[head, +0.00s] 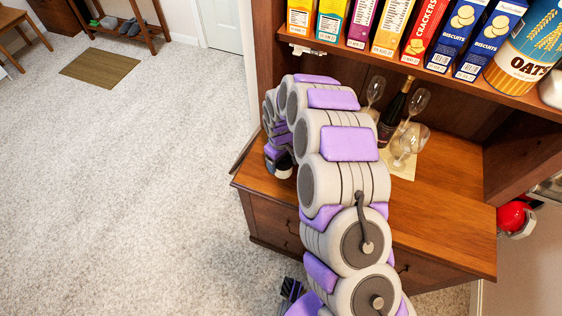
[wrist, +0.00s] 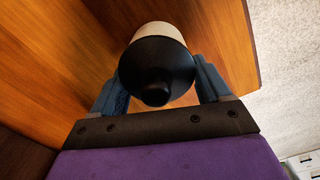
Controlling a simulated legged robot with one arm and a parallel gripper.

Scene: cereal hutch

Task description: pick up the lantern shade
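The lantern shade, as I take it, is a rounded piece with a black domed top and knob (wrist: 155,72) and a pale white body beyond. It sits between the two blue fingers of my gripper (wrist: 158,90) in the wrist view. The fingers lie close along both its sides and their tips are hidden behind it. I cannot tell whether they press on it. In the head view a small white and black piece (head: 281,168) shows at the end of my arm, over the counter's left end; my gripper is mostly hidden there.
The wooden counter (head: 440,205) holds a dark bottle (head: 391,118) and several wine glasses (head: 408,144) at the back. A shelf above holds several boxes and an oats tin (head: 527,52). The counter's left edge drops to carpet (head: 140,160), which is open floor.

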